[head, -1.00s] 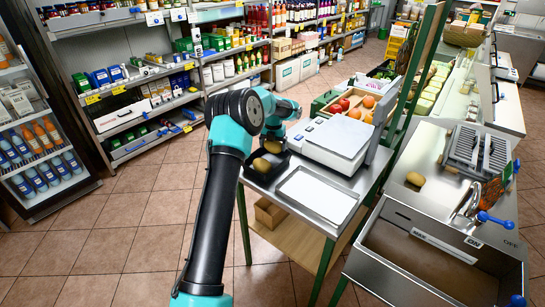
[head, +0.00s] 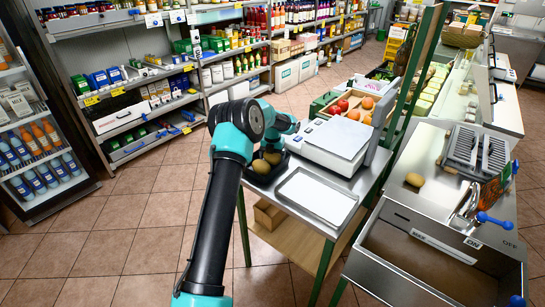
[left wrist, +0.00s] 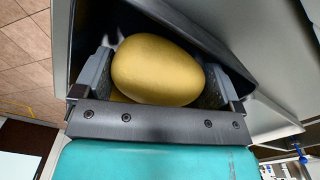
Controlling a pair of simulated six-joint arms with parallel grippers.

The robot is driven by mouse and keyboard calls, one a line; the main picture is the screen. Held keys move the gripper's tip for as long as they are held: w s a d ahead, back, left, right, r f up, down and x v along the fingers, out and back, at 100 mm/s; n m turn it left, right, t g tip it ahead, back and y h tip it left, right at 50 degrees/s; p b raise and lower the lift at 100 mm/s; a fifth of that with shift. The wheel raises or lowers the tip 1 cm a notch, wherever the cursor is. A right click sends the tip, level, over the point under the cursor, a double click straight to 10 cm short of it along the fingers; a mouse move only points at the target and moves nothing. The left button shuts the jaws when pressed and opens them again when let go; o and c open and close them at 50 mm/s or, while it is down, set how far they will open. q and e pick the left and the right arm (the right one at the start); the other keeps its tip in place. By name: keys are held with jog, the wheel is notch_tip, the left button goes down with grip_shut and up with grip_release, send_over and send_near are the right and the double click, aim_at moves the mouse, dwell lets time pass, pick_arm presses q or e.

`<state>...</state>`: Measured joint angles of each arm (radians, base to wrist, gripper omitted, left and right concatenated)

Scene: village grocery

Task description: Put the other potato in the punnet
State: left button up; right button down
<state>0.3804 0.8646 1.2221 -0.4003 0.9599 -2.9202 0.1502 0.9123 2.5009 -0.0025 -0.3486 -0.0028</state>
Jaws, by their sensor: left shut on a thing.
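My left gripper (head: 272,150) is shut on a yellow-brown potato (head: 273,158). The potato fills the space between the jaws in the left wrist view (left wrist: 157,70). The black punnet (head: 262,181) stands on the metal table, left of the scale. Another potato (head: 260,167) lies in it, next to the held one. In the left wrist view dark punnet walls (left wrist: 225,62) surround the held potato, which is low in or just over the punnet. Whether it touches the bottom is hidden. My right gripper is not in view.
A scale (head: 335,140) and a white-topped tray (head: 317,197) stand right of the punnet. A crate of red and orange fruit (head: 353,106) is behind. A further potato (head: 414,180) lies on the right counter, near the sink (head: 420,262) and a grey rack (head: 475,150).

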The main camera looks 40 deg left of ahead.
pick_arm(q)
jog(key=shift+f, duration=0.1)
jog(key=o, duration=0.7)
notch_tip(320, 180, up, 12)
jog(key=shift+r, duration=0.15)
dwell(0.9)
